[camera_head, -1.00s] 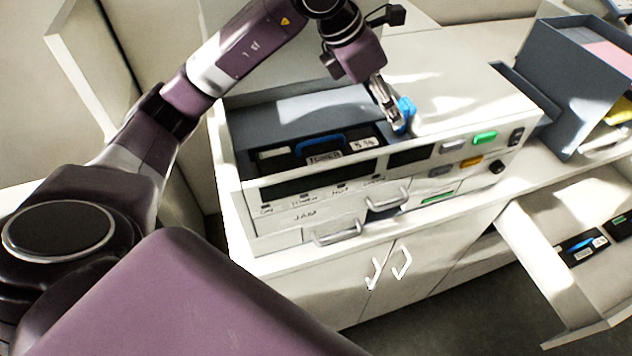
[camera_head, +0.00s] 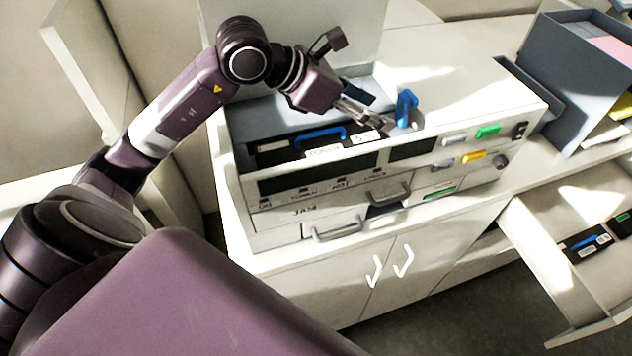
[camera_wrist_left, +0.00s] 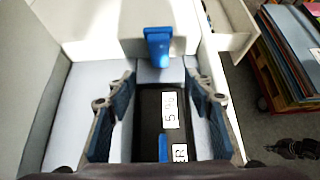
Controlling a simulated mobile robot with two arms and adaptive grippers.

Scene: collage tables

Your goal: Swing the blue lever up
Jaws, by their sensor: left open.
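The blue lever (camera_head: 405,107) stands up from the top of the white printer, at the right end of its open bay. It also shows in the left wrist view (camera_wrist_left: 158,47), beyond the fingertips. My left gripper (camera_head: 368,117) is just left of the lever, tilted toward it. In the wrist view its two fingers (camera_wrist_left: 160,82) are spread apart, with nothing held between them. The lever looks clear of the fingers, though the gap is small in the head view. My right gripper is not in view.
A black toner cartridge (camera_head: 285,145) with a blue handle lies in the bay of the printer (camera_head: 470,95). An open drawer (camera_head: 540,245) holding dark cartridges is at lower right. A dark grey bin (camera_head: 565,75) stands at the right.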

